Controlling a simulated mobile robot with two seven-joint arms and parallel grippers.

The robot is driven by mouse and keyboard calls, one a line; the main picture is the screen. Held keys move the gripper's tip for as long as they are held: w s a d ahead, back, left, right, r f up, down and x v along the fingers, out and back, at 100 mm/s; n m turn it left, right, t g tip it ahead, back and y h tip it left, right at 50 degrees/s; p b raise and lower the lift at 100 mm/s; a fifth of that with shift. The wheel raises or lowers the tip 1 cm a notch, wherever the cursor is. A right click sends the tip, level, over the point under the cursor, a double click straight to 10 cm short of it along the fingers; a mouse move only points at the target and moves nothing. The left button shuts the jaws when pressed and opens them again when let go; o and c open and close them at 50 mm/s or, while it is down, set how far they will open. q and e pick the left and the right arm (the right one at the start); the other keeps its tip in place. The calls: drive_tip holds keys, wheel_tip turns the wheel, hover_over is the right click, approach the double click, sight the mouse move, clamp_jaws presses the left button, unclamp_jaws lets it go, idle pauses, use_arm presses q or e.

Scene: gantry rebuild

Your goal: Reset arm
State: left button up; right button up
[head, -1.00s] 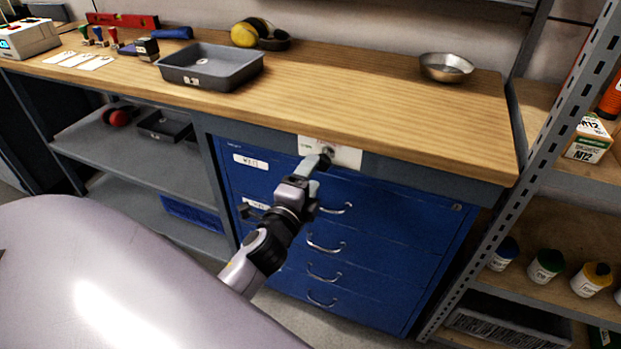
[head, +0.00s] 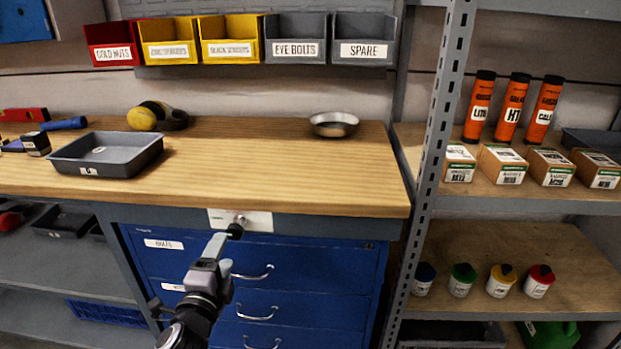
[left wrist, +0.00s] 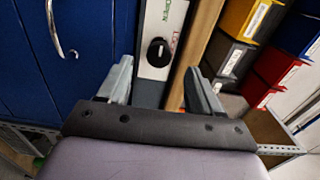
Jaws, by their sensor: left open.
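My left gripper (head: 225,243) is in front of the blue drawer cabinet (head: 325,262), just below a white plate (head: 262,221) under the worktop's front edge. In the left wrist view my left gripper (left wrist: 160,80) is open, with its two grey fingers apart and nothing held. A black knob (left wrist: 158,52) on the white plate shows in the gap ahead of the fingers, with green lettering reading OPEN beside it. In the head view the knob (head: 236,231) is close to the fingertips; I cannot tell whether they touch. My right gripper is in neither view.
The wooden worktop (head: 290,170) carries a grey tray (head: 105,152), a metal bowl (head: 334,124) and yellow ear defenders (head: 145,117). Labelled bins (head: 296,38) hang above. A metal shelf upright (head: 440,140) stands right, with boxes and bottles on its shelves.

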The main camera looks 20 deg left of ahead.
use_arm(q)
drive_tip(key=s+d+f+n+g+h+p, duration=0.2)
drive_tip(key=s+d+f+n, duration=0.4)
drive_tip(key=s, duration=0.4)
drive_tip(key=s+d+f+n+g+h+p, duration=0.3)
drive_tip(key=s+d+f+n+g+h, duration=0.1)
drive_tip(key=s, duration=0.6)
wheel_tip(320, 180, down, 3)
drive_tip(key=d+n+g, duration=0.1)
drive_tip(key=d+n, duration=0.1)
drive_tip(key=shift+f+n+p, duration=0.15)
drive_tip(key=shift+n+p, duration=0.15)
drive_tip(key=shift+n, duration=0.1)
drive_tip(key=shift+w, duration=0.1)
drive_tip(key=shift+c, duration=0.3)
